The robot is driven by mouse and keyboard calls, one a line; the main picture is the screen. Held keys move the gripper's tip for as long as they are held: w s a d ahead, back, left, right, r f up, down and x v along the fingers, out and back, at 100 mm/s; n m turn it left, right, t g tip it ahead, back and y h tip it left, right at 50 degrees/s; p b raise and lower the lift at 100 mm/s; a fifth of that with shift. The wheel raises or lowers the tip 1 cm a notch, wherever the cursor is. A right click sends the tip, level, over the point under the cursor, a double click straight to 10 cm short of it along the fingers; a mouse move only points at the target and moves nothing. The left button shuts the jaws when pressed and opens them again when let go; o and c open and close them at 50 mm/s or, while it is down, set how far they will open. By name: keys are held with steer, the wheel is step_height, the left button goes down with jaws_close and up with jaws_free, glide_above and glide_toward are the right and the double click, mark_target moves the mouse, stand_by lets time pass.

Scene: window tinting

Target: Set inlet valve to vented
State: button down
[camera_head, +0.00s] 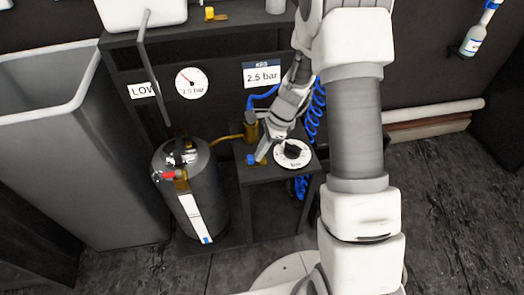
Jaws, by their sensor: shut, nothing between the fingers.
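A small brass valve with a blue part (252,159) sits on the dark stand, just left of a round white dial (292,153) with a black knob. Its lettering is too small to read, and no label shows which fitting is the inlet valve. My gripper (264,152) reaches down from the upper right. Its fingers are shut and empty, with the tips close beside the brass valve and left of the dial. I cannot tell whether they touch it. The fingers partly cover the valve, so its lever position is unclear.
A steel tank (193,200) with a red-handled valve stands left of the stand, joined by a brass pipe. Behind are a gauge (194,83), a "2.5 bar" sign (262,75) and blue coiled hose (317,108). A grey bin (85,150) stands left. Floor at right is clear.

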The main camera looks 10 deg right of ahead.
steer(key=p+v, duration=0.8)
steer(key=v, duration=0.2)
stand_by(0.3)
